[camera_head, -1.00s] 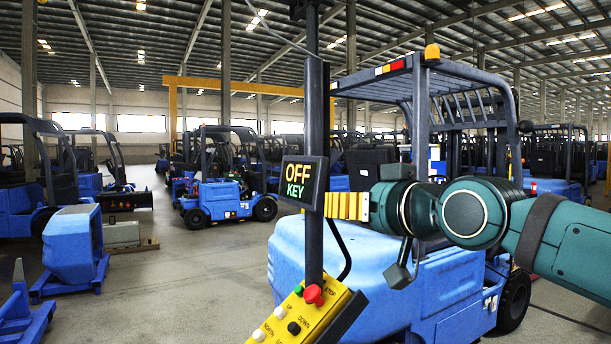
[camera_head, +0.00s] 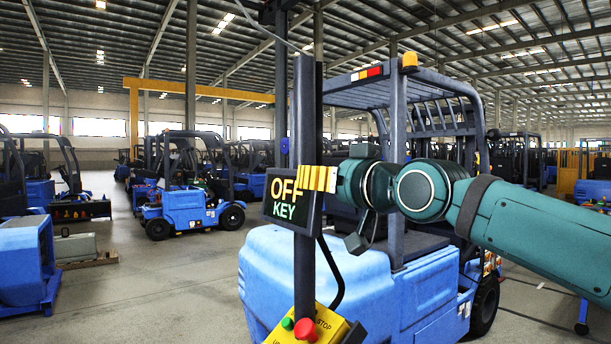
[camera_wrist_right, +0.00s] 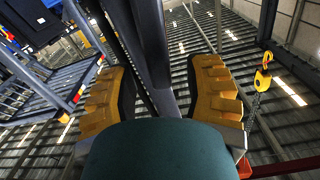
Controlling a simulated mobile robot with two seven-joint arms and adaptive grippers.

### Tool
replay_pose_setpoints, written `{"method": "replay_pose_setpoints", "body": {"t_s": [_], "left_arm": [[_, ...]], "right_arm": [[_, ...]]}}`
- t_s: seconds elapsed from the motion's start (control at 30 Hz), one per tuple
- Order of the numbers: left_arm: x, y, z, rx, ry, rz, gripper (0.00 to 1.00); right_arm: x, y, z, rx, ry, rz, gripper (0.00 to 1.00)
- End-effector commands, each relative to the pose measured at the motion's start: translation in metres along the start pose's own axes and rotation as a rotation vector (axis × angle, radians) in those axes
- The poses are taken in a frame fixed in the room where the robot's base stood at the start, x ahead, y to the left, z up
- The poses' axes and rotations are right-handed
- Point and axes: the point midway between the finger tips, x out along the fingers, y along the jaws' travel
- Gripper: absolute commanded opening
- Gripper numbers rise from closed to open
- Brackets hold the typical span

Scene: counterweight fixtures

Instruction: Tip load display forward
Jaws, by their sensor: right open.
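The load display (camera_head: 284,204) is a black box reading "OFF KEY" in yellow and green, mounted on a dark upright post (camera_head: 304,110). In the head view my right gripper (camera_head: 302,178) comes from the right, its yellow fingers overlapping the display's upper right edge and the post. The wrist view shows my right gripper (camera_wrist_right: 160,82) open, a finger on each side of a dark bar (camera_wrist_right: 150,45); I cannot tell whether they touch it, or whether it is the post or the display. My left gripper is out of view.
A yellow pendant (camera_head: 318,328) with a red button is low on the post, a black cable beside it. A blue forklift (camera_head: 350,285) stands close behind. More forklifts (camera_head: 185,205) fill the hall. Open floor (camera_head: 150,290) lies left. A yellow hook (camera_wrist_right: 263,75) hangs in the wrist view.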

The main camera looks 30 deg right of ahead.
Motion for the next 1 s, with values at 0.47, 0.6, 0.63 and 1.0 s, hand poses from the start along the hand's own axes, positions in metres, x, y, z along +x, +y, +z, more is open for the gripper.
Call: {"method": "replay_pose_setpoints", "body": {"t_s": [0.47, 0.6, 0.63, 1.0], "left_arm": [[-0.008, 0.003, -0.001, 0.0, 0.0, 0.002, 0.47], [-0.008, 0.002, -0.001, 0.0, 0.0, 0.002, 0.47], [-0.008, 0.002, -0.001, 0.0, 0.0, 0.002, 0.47], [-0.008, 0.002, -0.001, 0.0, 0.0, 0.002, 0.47]], "right_arm": [[0.049, 0.0, 0.0, -0.001, 0.0, 0.0, 0.5], [0.049, 0.0, 0.0, 0.0, 0.0, 0.0, 0.5], [0.049, 0.0, 0.0, 0.0, 0.0, 0.0, 0.5], [0.049, 0.0, 0.0, -0.001, 0.001, 0.0, 0.0]]}}
